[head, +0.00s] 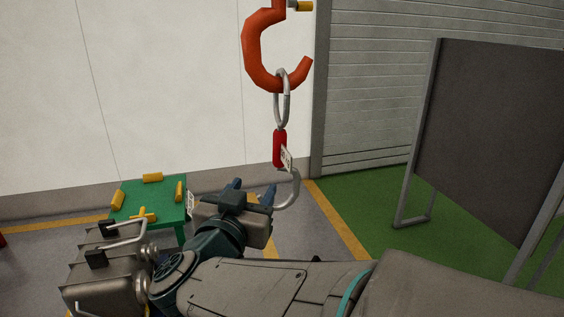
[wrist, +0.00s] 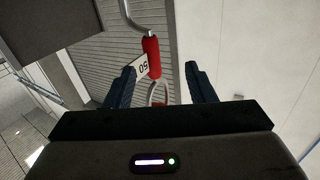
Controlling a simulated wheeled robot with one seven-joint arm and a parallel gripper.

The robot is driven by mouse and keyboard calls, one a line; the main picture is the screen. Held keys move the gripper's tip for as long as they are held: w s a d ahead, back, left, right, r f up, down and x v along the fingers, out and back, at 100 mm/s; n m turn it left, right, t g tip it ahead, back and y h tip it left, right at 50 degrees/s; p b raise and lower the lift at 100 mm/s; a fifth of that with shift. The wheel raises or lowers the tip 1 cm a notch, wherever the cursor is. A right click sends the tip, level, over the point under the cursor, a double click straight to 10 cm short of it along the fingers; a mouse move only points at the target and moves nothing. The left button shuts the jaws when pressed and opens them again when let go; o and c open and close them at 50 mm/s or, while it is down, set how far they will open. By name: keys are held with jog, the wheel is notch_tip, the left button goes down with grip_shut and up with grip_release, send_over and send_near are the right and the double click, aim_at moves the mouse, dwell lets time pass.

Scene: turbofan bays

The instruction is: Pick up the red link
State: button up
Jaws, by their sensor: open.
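The red link (head: 280,148) is a red sleeve with a white tag. It hangs upright from a metal ring (head: 281,97) on a large orange hook (head: 251,50), and a silver hook (head: 294,190) curves out below it. My gripper (head: 252,187) is open and empty, a little below and left of the red sleeve. In the wrist view, which looks upside down, the red link (wrist: 151,56) shows between the two spread fingers (wrist: 161,70), nearer the left one. The gap in depth is hard to tell.
A green table (head: 152,207) with several yellow blocks stands at the lower left. A dark panel (head: 480,130) in a grey frame stands at the right. A white wall (head: 160,90) and a grey shutter (head: 375,90) are behind. The air around the hanging link looks clear.

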aim_at(276, 164)
jog(key=shift+h, duration=0.6)
jog(key=x, duration=0.8)
jog(key=p+x, duration=0.1)
jog(key=x, duration=0.4)
jog(key=shift+s+d+f, duration=0.1)
jog(key=shift+d+f, duration=0.15)
jog(key=shift+d, duration=0.1)
jog(key=shift+c, duration=0.3)
jog(key=shift+r, duration=0.1)
grip_shut()
